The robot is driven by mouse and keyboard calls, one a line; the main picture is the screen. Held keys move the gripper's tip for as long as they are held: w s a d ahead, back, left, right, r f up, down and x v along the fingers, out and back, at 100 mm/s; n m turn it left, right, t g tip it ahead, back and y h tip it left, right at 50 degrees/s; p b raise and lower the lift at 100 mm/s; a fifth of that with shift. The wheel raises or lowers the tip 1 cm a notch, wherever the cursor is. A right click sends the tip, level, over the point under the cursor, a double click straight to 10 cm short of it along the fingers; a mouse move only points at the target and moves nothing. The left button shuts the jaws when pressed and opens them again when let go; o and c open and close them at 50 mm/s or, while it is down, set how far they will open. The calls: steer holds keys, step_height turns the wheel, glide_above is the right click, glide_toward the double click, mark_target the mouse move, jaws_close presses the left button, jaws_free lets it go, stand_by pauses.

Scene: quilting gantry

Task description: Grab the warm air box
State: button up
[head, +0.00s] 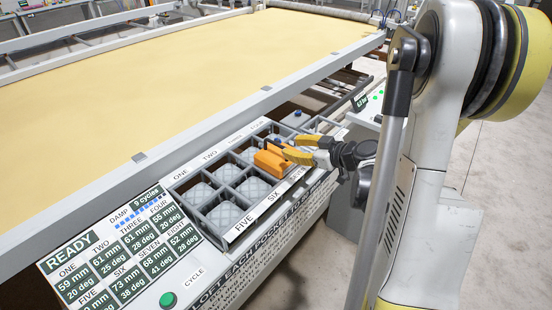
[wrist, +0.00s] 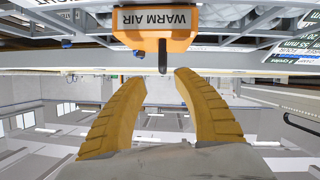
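The warm air box (head: 270,163) is orange and sits at the pocket tray, over the front row near the SIX label. In the wrist view the box (wrist: 155,38) shows at the top with a WARM AIR label and a dark stub pointing toward my fingers. My gripper (head: 291,147) is just right of the box in the head view. Its two yellow fingers (wrist: 160,80) are apart with nothing between them. The box lies beyond the fingertips in the wrist view. Whether a fingertip touches it I cannot tell.
The grey pocket tray (head: 222,238) holds several quilted pads in its compartments. A panel (head: 100,262) reading READY and a green CYCLE button (head: 167,300) are at the lower left. The gantry rail (head: 160,150) and yellow fabric (head: 150,90) lie behind the tray.

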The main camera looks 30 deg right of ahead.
mark_target(277, 144)
steer(key=x, duration=0.2)
steer(key=b+x, duration=0.1)
steer(key=x, duration=0.1)
steer(key=b+x, duration=0.1)
steer(key=x, duration=0.2)
steer(key=shift+s+a, duration=0.1)
steer(key=shift+a, duration=0.15)
steer(key=shift+s+r, duration=0.1)
steer(key=shift+r, duration=0.05)
jaws_close()
